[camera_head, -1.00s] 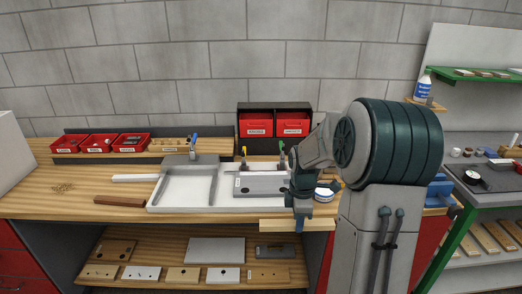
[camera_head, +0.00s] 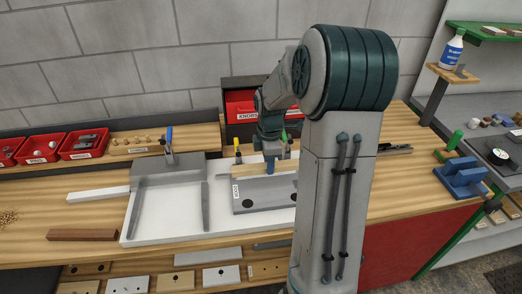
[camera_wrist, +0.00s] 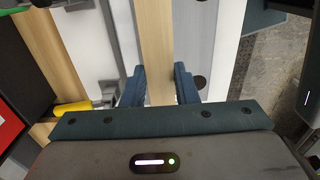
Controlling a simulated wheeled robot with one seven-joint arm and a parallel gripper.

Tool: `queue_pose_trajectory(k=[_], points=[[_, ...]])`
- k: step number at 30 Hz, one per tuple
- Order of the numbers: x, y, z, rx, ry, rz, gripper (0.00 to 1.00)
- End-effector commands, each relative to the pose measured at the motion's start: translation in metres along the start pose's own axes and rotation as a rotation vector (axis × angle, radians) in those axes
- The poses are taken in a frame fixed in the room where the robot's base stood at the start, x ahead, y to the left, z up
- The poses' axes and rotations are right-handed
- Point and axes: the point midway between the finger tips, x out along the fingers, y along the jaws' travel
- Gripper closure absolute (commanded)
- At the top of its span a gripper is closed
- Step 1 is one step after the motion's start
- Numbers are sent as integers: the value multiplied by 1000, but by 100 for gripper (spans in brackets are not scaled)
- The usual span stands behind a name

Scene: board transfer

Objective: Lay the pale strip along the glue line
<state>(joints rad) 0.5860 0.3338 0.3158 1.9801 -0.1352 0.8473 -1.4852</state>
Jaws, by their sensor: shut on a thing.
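The pale strip (camera_head: 250,171) is a light wooden bar held level over the grey plate with dark holes (camera_head: 262,206), near its back part. My gripper (camera_head: 271,163) is shut on it from above. In the wrist view my gripper (camera_wrist: 158,87) has one blue finger on each side of the pale strip (camera_wrist: 156,45), which runs away between them. I cannot tell whether the strip touches the plate. No glue line can be made out; the strip and my arm hide part of the plate.
A white tray (camera_head: 134,226) with grey bars lies left of the plate. A white bar (camera_head: 98,194) and a brown bar (camera_head: 83,235) lie further left. Yellow (camera_head: 237,154) and green-handled clamps stand behind the plate. A blue holder (camera_head: 461,178) is at right.

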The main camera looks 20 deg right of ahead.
Motion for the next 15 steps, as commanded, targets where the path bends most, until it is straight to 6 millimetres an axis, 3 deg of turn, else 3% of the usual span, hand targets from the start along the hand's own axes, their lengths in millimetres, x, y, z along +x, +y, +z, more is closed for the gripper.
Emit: queue_pose_trajectory(k=[13, 15], points=[[-2, 0, 2, -1, 1, -1, 98], [5, 2, 1, -2, 1, -1, 98]])
